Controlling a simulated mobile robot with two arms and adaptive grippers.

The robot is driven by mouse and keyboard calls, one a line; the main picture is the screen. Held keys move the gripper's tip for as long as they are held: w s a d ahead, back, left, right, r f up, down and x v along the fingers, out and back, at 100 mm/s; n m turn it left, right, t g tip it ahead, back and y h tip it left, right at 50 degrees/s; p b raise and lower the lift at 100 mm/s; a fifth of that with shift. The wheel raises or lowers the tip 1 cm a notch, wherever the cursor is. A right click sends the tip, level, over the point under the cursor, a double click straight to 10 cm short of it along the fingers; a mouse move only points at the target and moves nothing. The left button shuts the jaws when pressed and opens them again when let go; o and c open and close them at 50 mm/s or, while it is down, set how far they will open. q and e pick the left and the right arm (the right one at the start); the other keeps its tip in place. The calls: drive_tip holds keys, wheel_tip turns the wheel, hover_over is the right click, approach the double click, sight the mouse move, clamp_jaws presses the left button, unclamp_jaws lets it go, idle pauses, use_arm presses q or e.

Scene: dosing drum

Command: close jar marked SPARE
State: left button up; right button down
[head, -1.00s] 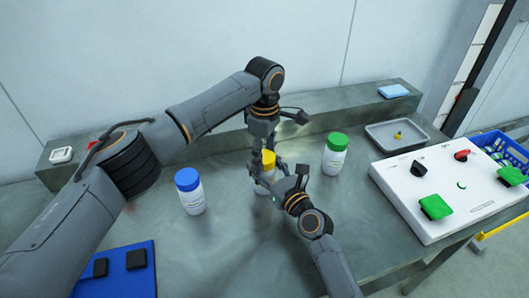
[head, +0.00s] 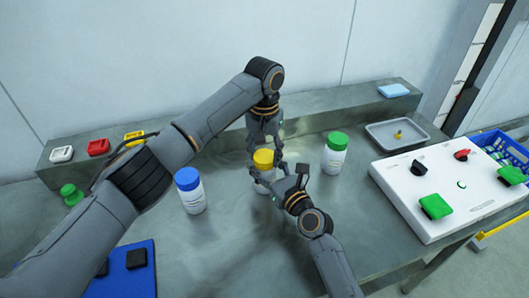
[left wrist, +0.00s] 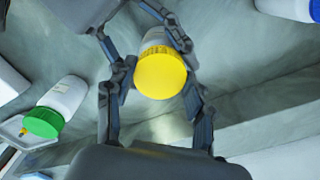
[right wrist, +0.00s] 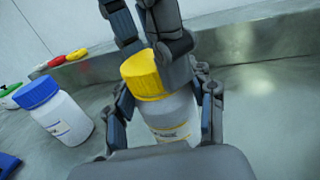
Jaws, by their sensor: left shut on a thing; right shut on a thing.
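A white jar with a yellow lid (head: 264,159) stands on the bench, between my two grippers. Its lettering is too small to read. My left gripper (head: 264,150) comes from above and behind and is shut on the yellow lid, which also shows in the left wrist view (left wrist: 161,73). My right gripper (right wrist: 165,118) is shut around the white body (right wrist: 172,118) of this jar, below the lid. The lid sits on the jar's mouth; I cannot tell how tight it is.
A blue-lidded jar (head: 189,191) stands left and a green-lidded jar (head: 335,153) right. A white control box (head: 450,190) and a grey tray (head: 397,136) are at the right. A blue mat (head: 125,272) lies front left. A raised ledge (head: 330,118) runs behind.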

use_arm(q)
drive_tip(key=m, duration=0.8)
drive_tip(key=shift+m, duration=0.3)
drive_tip(key=m, duration=0.8)
drive_tip(key=shift+w, duration=0.1)
drive_tip(key=o, duration=1.3)
drive_tip(key=shift+r, duration=2.25)
